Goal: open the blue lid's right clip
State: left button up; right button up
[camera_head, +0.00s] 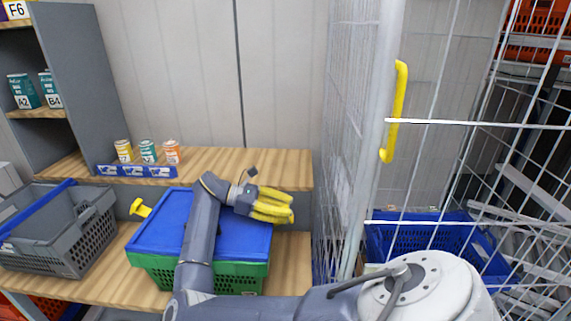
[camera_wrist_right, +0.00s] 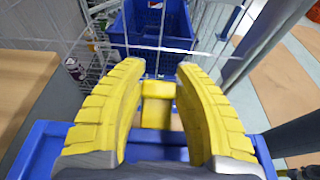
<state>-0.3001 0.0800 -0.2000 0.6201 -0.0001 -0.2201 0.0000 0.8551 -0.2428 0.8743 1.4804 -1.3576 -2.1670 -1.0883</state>
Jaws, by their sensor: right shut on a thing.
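The blue lid (camera_head: 160,225) lies on a green crate (camera_head: 218,278) on the wooden table; the lid also fills the bottom of the right wrist view (camera_wrist_right: 38,148). A yellow left clip (camera_head: 140,208) sticks out at the lid's left edge. My right gripper (camera_head: 272,207) has yellow fingers at the lid's right edge. In the right wrist view my right gripper (camera_wrist_right: 158,100) is shut on the yellow right clip (camera_wrist_right: 157,106), which shows between the fingers. In the head view the fingers hide this clip. My left gripper is not in view.
A grey basket (camera_head: 62,232) with a blue handle stands left of the crate. Small cans (camera_head: 147,152) stand on the shelf behind. A wire cage (camera_head: 350,140) with a yellow handle (camera_head: 399,105) and a blue crate (camera_head: 425,240) stands close on the right.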

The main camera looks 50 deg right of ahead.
jog(key=o, duration=1.2)
jog(key=v, duration=1.2)
